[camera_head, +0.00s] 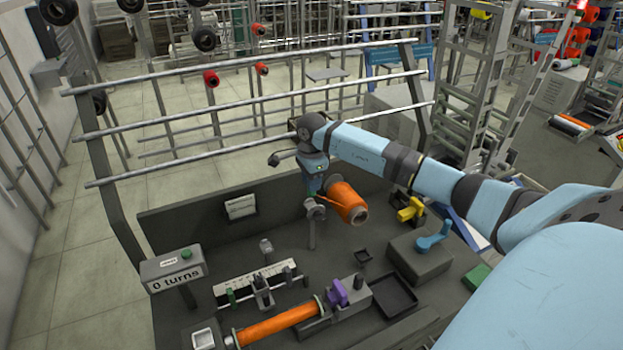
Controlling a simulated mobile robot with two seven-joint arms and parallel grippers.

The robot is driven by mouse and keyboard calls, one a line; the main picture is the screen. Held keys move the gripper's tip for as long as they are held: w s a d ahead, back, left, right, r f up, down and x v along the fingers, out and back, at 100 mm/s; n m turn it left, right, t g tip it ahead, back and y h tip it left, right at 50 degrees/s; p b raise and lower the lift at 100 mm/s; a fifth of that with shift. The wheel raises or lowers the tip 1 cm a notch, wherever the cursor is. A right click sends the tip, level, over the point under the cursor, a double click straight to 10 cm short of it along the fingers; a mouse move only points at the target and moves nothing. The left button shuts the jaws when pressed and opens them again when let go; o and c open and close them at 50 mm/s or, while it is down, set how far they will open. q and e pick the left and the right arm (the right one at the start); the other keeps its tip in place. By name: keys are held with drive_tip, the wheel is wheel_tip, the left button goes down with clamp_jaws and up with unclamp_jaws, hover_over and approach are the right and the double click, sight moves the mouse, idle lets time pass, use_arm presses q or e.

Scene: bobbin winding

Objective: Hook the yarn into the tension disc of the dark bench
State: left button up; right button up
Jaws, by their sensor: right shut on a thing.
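A dark bench (215,235) fills the lower middle. My right gripper (312,196) points down over its back part, shut on what I take to be the yarn; the strand is too thin to make out. Just below the fingertips is a grey rounded head on a thin post (311,232), probably the tension disc. I cannot tell whether the gripper touches it. My left gripper is out of view.
An orange roller (277,325) lies along the front, near a purple clamp (338,292). A counter box (174,268) reads "0 turns". A black tray (393,295), a blue crank on a grey box (432,238) and a yellow part (410,210) stand right. Rails (250,107) cross behind.

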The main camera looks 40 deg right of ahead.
sight(311, 195)
drive_tip(key=shift+f, duration=0.15)
drive_tip(key=shift+f+b, duration=0.7)
drive_tip(key=shift+f, duration=0.05)
drive_tip(key=shift+f+b, duration=0.85)
drive_tip(key=shift+f, duration=0.3)
drive_tip(key=shift+a+r, duration=0.1)
drive_tip(key=shift+w+a+r, duration=0.1)
drive_tip(key=shift+w+a, duration=0.15)
drive_tip(key=shift+a, duration=0.55)
drive_tip(key=shift+w+a, duration=0.25)
drive_tip(key=shift+a, duration=0.5)
drive_tip(key=shift+w+a+r, duration=0.1)
drive_tip(key=shift+w+a, duration=0.15)
drive_tip(key=shift+a, duration=0.55)
